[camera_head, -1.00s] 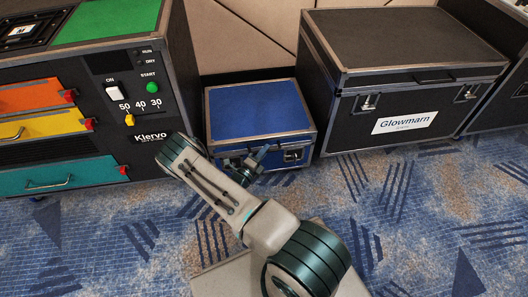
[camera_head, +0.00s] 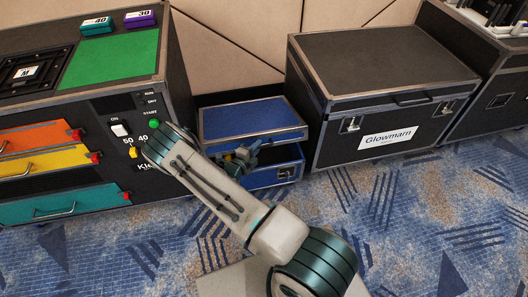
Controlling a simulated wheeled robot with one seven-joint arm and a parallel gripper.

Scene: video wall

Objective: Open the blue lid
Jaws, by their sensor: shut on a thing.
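The blue lid (camera_head: 250,118) tops a small blue case (camera_head: 274,175) with dark metal edges, between the drawer unit and the large black case. The lid's front edge is raised, with a dark gap between it and the case body. My gripper (camera_head: 250,150) is at the lid's front edge, near its middle, shut on the lid. My arm hides the left front of the case, and the fingertips are small and partly hidden. A latch shows on the right front of the case.
A drawer unit (camera_head: 70,140) with orange, yellow and teal drawers stands close on the left. A black Glowmarn case (camera_head: 385,85) stands close on the right. A beige padded wall (camera_head: 237,45) is behind. Patterned carpet (camera_head: 420,220) lies free in front.

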